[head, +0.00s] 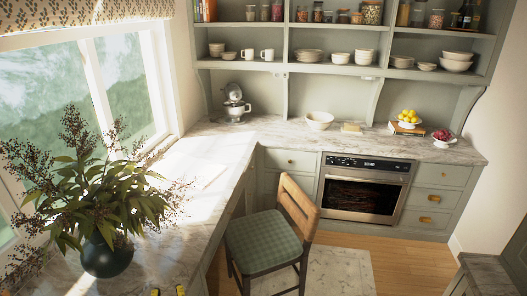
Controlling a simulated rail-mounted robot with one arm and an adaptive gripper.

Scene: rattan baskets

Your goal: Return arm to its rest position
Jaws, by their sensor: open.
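Two small dark tips with yellow marks show at the bottom edge of the head view, left of the middle; they look like the fingertips of my gripper (168,291). They stand apart with nothing visible between them, so the gripper is open. They are over the near part of the marble counter (212,210). The rest of the gripper and my arm are out of the frame.
A dark vase (106,257) with wide leafy branches stands left of the gripper. A wooden chair (265,240) with a green seat stands right of the counter. A mixer (234,104), white bowl (319,120) and oven (363,188) are farther back. The counter's middle stretch looks mostly clear.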

